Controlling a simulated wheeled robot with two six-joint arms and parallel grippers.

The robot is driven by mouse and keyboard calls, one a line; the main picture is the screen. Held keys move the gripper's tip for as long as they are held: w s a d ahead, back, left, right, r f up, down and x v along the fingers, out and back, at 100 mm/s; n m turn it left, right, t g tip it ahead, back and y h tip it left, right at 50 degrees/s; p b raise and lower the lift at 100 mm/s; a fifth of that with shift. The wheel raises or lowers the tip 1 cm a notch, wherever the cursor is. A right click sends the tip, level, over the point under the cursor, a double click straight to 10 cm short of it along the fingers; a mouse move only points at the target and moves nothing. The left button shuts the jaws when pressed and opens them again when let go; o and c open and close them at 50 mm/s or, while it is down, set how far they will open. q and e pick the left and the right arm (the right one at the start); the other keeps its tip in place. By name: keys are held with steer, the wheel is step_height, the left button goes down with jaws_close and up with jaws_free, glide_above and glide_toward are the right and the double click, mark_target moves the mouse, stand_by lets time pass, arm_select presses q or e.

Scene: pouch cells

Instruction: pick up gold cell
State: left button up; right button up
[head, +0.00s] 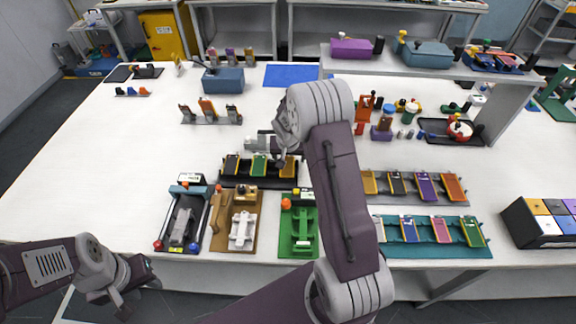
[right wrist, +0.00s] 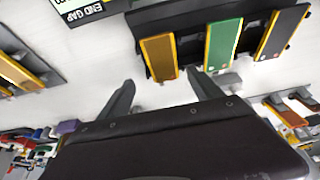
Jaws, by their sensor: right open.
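A gold cell (right wrist: 158,58) stands in a black rack (head: 250,181) beside a green cell (right wrist: 223,45) and a black cell (right wrist: 280,32). In the head view the gold cell (head: 289,168) is at the rack's right end, partly behind my right arm. My right gripper (right wrist: 160,82) is open and empty. In the right wrist view its two fingertips lie apart, just short of the gold cell's near end. In the head view the right gripper (head: 272,151) is just behind the rack. My left gripper (head: 138,288) is empty at the table's front left, its two fingers apart.
A second rack (head: 412,200) to the right holds another gold cell (head: 369,183) and several others. A teal tray (head: 400,250) of cells lies in front of it. Fixtures (head: 240,218) stand along the front edge.

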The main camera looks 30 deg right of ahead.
mark_target(287, 165)
steer(key=shift+f, duration=0.15)
steer(key=x, duration=0.4)
steer(key=shift+w+a+f, duration=0.2)
steer(key=shift+a+f, duration=0.05)
steer(key=shift+f, duration=0.1)
steer(key=shift+s+a+r, duration=0.1)
steer(key=shift+s+r, duration=0.1)
steer(key=shift+f+b, duration=0.3)
steer(key=c, duration=1.4)
